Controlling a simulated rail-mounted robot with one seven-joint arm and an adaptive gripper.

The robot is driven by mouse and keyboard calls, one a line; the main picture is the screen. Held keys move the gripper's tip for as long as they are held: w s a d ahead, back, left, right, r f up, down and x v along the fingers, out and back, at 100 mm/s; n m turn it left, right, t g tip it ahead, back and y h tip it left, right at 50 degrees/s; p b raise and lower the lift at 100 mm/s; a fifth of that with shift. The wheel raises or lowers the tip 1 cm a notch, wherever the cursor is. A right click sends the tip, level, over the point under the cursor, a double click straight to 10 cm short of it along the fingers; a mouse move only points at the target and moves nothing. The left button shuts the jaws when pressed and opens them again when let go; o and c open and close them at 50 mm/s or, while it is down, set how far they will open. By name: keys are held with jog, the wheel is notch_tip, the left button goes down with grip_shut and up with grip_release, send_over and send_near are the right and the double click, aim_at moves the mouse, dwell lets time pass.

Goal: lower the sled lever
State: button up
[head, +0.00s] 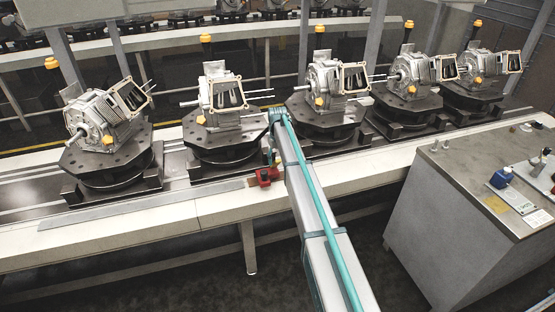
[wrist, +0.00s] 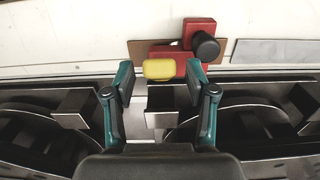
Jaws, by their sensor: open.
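A red lever assembly (head: 267,175) sits on the pale conveyor edge in the head view, just beside the end of my arm. In the wrist view its red arm (wrist: 198,30) carries a black knob (wrist: 206,48), and a yellow block (wrist: 158,70) sits at its lower left. My gripper (wrist: 160,80) is open, with one finger left of the yellow block and the other over the red body near its right side. The gap between the fingers holds nothing gripped; contact cannot be told. In the head view the gripper (head: 275,150) is small and partly hidden.
Several metal engine housings (head: 225,98) stand on dark octagonal fixtures (head: 228,145) along the conveyor, close to my gripper on both sides. A grey control cabinet (head: 450,185) stands at the right. The pale conveyor ledge (head: 200,210) is mostly clear.

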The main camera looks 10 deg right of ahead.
jog(key=shift+f, duration=0.65)
grip_shut()
